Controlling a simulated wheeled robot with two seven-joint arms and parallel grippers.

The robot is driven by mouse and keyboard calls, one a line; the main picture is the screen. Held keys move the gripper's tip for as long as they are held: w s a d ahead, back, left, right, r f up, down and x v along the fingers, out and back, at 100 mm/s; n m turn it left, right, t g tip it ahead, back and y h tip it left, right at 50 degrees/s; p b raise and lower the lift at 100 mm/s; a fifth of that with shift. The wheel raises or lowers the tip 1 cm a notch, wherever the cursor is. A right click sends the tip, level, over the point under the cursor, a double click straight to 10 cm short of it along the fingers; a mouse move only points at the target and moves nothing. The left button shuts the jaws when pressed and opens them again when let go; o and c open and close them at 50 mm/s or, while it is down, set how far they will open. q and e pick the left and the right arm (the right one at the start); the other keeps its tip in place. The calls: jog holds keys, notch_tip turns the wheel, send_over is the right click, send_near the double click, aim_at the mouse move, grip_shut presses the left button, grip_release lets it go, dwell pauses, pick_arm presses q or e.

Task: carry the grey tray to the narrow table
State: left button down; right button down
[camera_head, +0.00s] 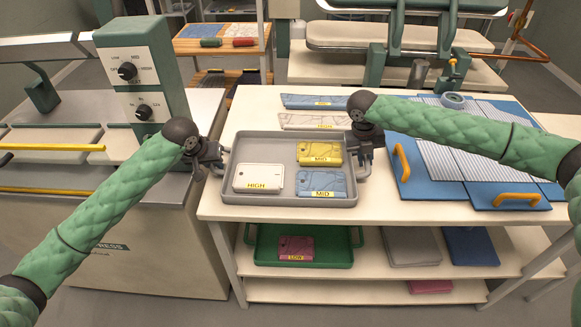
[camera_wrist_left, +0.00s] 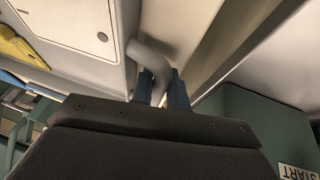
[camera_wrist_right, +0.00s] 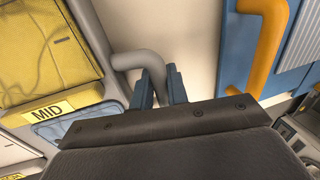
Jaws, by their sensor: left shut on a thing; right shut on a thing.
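The grey tray (camera_head: 290,145) sits on or just above the white table (camera_head: 218,208) in the head view; I cannot tell if it touches. In it lie a white garment labelled HIGH (camera_head: 258,174), a yellow one labelled MID (camera_head: 320,151) and a blue one labelled MID (camera_head: 322,182). My left gripper (camera_head: 219,160) is shut on the tray's left handle, and its fingers (camera_wrist_left: 160,92) close around the grey bar in the left wrist view. My right gripper (camera_head: 362,158) is shut on the right handle, also in the right wrist view (camera_wrist_right: 159,88). Which table is the narrow one is unclear.
A blue board (camera_head: 402,190) with orange handles lies right of the tray. Blue and white strips labelled MID and HIGH (camera_head: 315,120) lie behind it. A press machine (camera_head: 140,75) stands at left. A green tray (camera_head: 335,262) with a LOW garment is on the shelf below.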

pick_arm(q)
jog(key=shift+r, duration=0.2)
pick_arm(e)
jog(key=shift+r, duration=0.2)
